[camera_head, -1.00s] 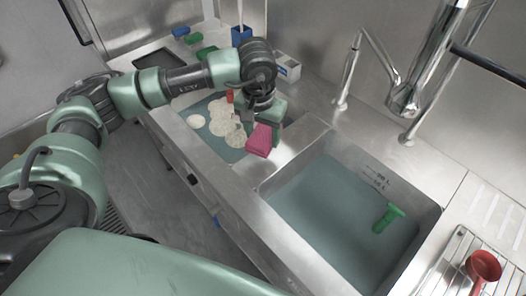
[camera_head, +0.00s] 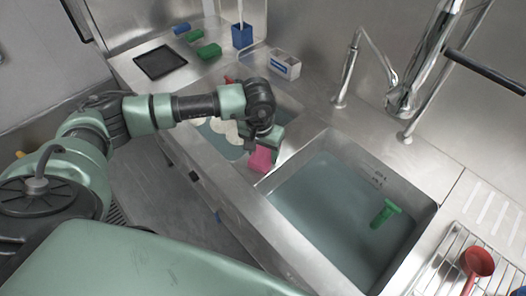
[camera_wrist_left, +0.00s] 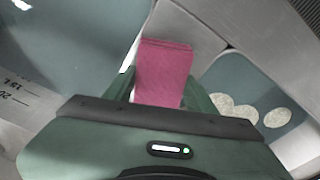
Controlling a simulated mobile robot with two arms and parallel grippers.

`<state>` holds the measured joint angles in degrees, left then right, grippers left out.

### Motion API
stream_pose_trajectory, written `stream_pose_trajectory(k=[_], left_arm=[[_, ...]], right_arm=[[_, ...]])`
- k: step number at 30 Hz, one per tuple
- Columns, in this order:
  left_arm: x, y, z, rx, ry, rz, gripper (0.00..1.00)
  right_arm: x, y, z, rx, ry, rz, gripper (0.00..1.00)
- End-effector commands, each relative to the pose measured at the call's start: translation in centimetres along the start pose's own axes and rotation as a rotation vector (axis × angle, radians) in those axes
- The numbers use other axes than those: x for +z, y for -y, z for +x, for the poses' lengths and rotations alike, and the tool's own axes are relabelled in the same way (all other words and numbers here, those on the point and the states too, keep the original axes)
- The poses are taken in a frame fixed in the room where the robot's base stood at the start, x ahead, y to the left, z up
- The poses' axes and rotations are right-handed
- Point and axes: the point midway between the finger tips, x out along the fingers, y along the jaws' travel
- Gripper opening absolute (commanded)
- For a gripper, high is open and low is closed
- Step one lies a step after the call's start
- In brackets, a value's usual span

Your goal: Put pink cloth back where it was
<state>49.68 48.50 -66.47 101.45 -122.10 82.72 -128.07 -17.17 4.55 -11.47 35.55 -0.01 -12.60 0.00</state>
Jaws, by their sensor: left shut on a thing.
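The pink cloth (camera_head: 260,159) is a folded block held in my left gripper (camera_head: 268,148). It hangs over the metal divider between the two sinks in the head view. In the left wrist view the cloth (camera_wrist_left: 163,72) sits between the two green fingers (camera_wrist_left: 160,92), which are shut on it. The cloth's far end points away from the gripper. My right gripper is not in view.
The right sink (camera_head: 310,215) holds water and a green tool (camera_head: 385,213). The left sink holds pale discs (camera_wrist_left: 277,118). Behind are a black tray (camera_head: 160,62), green block (camera_head: 209,51), blue holder (camera_head: 242,36) and white box (camera_head: 285,66).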

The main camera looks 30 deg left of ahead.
Motion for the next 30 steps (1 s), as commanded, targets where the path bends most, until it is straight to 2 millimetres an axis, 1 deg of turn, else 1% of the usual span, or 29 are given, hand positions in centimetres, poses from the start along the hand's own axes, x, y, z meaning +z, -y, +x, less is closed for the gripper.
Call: stream_pose_trajectory(k=[1,2,3,4,12,15,17,20,27,30], left_arm=[[0.0,0.0,0.3,0.000,0.000,0.000,0.18],[0.0,0.0,0.1,0.000,0.000,0.000,0.64],[0.0,0.0,0.1,0.000,0.001,0.000,0.75],[0.0,0.0,0.1,0.000,0.001,0.000,0.77],[0.0,0.0,0.1,0.000,0.001,0.000,0.77],[0.0,0.0,-0.4,0.000,0.001,0.000,0.77],[-0.1,0.0,-0.7,0.000,-0.002,0.000,0.77],[-0.1,0.0,-2.2,0.000,-0.004,0.001,0.77],[-0.1,0.0,-7.5,0.000,-0.006,0.001,0.77],[-0.1,0.0,-9.4,0.000,-0.005,0.001,0.77]], right_arm=[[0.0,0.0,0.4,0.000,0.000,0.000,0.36],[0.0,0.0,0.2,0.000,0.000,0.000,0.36],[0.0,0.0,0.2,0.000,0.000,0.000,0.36],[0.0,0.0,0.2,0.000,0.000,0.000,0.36],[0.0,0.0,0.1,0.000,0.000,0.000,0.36],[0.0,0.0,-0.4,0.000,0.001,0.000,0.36],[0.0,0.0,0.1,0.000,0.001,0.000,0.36],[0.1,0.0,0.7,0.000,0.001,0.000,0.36],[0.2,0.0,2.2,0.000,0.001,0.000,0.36],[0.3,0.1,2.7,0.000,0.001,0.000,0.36]])
